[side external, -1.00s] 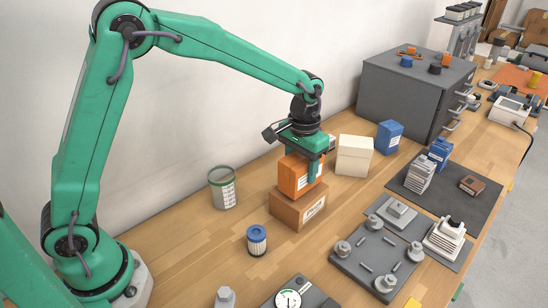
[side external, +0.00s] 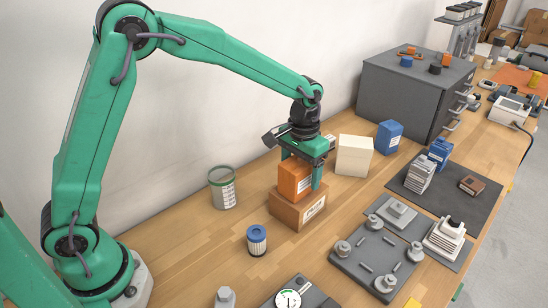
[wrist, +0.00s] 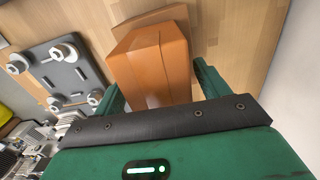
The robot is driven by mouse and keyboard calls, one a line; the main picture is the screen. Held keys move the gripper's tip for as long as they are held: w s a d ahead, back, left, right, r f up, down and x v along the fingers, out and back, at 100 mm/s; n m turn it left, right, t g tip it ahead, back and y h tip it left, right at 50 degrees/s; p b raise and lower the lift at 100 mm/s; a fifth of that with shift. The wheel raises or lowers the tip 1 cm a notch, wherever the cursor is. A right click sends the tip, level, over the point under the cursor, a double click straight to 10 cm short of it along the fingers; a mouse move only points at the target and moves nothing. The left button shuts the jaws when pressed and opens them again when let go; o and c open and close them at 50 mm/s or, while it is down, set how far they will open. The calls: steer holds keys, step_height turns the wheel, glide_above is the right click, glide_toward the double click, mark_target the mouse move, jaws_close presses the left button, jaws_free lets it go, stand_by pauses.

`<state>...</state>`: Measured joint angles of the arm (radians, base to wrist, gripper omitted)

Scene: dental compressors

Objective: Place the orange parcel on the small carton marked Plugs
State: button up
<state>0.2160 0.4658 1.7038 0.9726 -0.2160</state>
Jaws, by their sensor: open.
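The orange parcel (side external: 295,180) stands upright on top of the small brown carton (side external: 299,210), which has a white label on its front; its lettering is too small to read. My gripper (side external: 304,178) is above the parcel, with its green fingers down either side of it. The fingers are open and apart from the parcel. In the wrist view the parcel (wrist: 150,66) sits between the two open fingers (wrist: 158,95), and the carton (wrist: 150,18) shows partly beyond it.
A cream box (side external: 354,156) stands just right of the carton, with a blue box (side external: 389,137) behind. A green-rimmed jar (side external: 222,188) and a blue-capped filter (side external: 256,240) stand to the left. A grey plate with knobs (side external: 377,258) lies at the right front.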

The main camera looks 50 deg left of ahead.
steer(key=shift+r, duration=0.15)
step_height(320, 180, up, 12)
steer(key=shift+f, duration=0.1)
stand_by(0.5)
stand_by(0.5)
steer(key=shift+s+a+r, duration=0.25)
steer(key=shift+s+r, duration=0.1)
steer(key=shift+r, duration=0.05)
steer(key=s+a+r+t, duration=0.1)
steer(key=s+a+r, duration=0.15)
steer(key=s, duration=0.25)
steer(key=s+a+r+t, duration=0.2)
steer(key=s+a, duration=0.1)
steer(key=s, duration=0.3)
steer(key=s+a+f+t, duration=0.1)
steer(key=s+a+f, duration=0.1)
steer(key=s, duration=0.4)
steer(key=s+a+f+t, duration=0.1)
steer(key=s+a, duration=0.1)
steer(key=s, duration=0.4)
steer(key=shift+s+f+t, duration=0.2)
steer(key=shift+f+t, duration=0.1)
steer(key=shift+f, duration=0.05)
